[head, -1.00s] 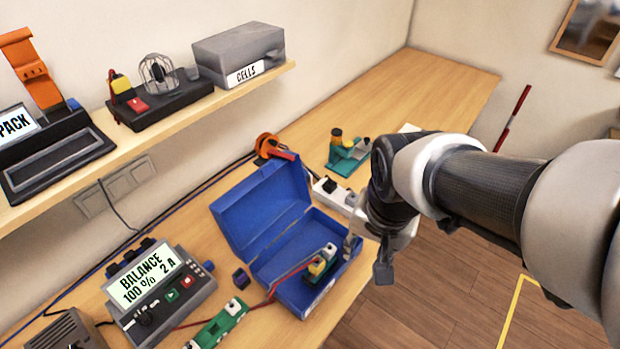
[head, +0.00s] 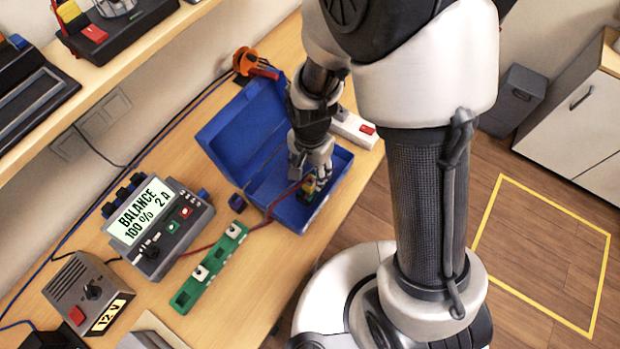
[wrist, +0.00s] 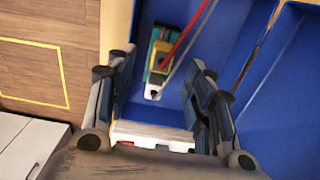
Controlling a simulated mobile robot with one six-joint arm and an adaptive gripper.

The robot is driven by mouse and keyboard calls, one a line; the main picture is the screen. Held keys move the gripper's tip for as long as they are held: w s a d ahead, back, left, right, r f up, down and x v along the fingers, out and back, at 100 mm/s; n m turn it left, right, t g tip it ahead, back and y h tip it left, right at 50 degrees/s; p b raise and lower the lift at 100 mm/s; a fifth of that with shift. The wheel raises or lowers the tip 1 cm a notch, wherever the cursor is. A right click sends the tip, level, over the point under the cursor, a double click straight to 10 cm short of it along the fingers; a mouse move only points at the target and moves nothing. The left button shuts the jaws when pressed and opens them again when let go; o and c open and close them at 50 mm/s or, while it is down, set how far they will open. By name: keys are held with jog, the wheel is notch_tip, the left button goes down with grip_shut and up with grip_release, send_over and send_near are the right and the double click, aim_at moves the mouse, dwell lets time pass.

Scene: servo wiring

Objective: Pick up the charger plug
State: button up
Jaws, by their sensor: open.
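My gripper (head: 311,168) is open and points down over the blue open-lidded box (head: 342,168). In the wrist view the two fingers of my gripper (wrist: 163,72) stand apart with nothing held. A small green-and-yellow piece with a red wire (wrist: 159,55) shows between them, inside the box. The same piece (head: 308,186) is partly covered by my gripper in the head view. I cannot tell for sure which thing is the charger plug.
A white power strip with a red switch (head: 352,128) lies beyond the box, partly behind my arm. A charger with a lit screen (head: 155,222), a green strip (head: 209,268) and a 12 V unit (head: 88,293) stand to the left. Wires cross the table.

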aim_at(310, 181)
jog(key=f, duration=0.2)
jog(key=f+b, duration=0.1)
jog(key=f, duration=0.5)
jog(key=shift+w+b, duration=0.3)
jog(key=shift+w, duration=0.05)
jog(key=shift+c, duration=0.5)
grip_shut()
